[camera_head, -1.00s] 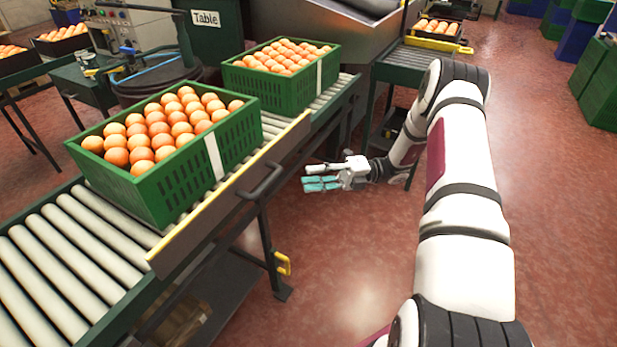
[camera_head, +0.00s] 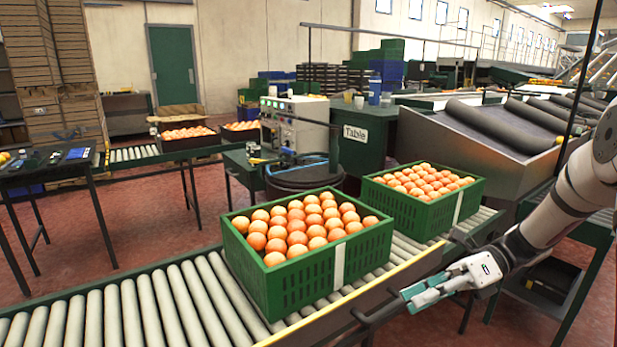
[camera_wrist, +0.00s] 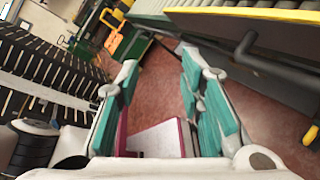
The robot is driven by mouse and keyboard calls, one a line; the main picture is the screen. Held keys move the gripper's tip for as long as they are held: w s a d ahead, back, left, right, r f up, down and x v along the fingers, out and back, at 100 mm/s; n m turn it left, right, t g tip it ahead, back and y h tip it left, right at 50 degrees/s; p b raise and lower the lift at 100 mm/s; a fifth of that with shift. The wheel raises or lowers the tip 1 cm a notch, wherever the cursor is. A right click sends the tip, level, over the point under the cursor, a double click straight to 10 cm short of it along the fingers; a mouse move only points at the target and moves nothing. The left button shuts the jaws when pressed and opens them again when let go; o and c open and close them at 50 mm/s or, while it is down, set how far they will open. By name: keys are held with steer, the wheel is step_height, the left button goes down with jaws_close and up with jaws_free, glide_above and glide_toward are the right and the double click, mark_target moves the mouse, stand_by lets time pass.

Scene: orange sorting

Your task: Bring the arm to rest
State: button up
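My arm comes in from the right edge of the head view. My gripper (camera_head: 418,294) hangs beside the near rail of the roller conveyor, to the right of the nearer green crate. In the wrist view my gripper (camera_wrist: 160,72) has its two teal-padded fingers well apart, with only floor and part of my own white and magenta body showing between them. It holds nothing. A green crate full of oranges (camera_head: 290,290) stands on the rollers, and a second full green crate (camera_head: 408,218) stands behind it to the right.
The roller conveyor (camera_head: 140,312) runs along the front, with a yellow-edged rail (camera_head: 395,272) close to my gripper. A dark handle bar (camera_wrist: 275,68) shows near the fingers in the wrist view. A metal sorting machine (camera_head: 475,145) stands behind.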

steer(key=s+a+r+n+g+h, duration=0.1)
steer(key=s+a+r+n+h, duration=0.25)
steer(key=s+r+n, duration=0.35)
steer(key=s+a+r+n+h, duration=0.2)
steer(key=s+n+h, duration=0.25)
steer(key=s, duration=0.35)
steer(key=s+d+n+t+h, duration=0.3)
steer(key=s+n+t+h, duration=0.25)
steer(key=s+n, duration=0.85)
step_height(320, 180, up, 26)
steer(key=d+t+p, duration=0.1)
steer(key=t+p, duration=0.2)
steer(key=p, duration=2.2)
steer(key=shift+s+m, duration=0.35)
steer(key=shift+s, duration=0.1)
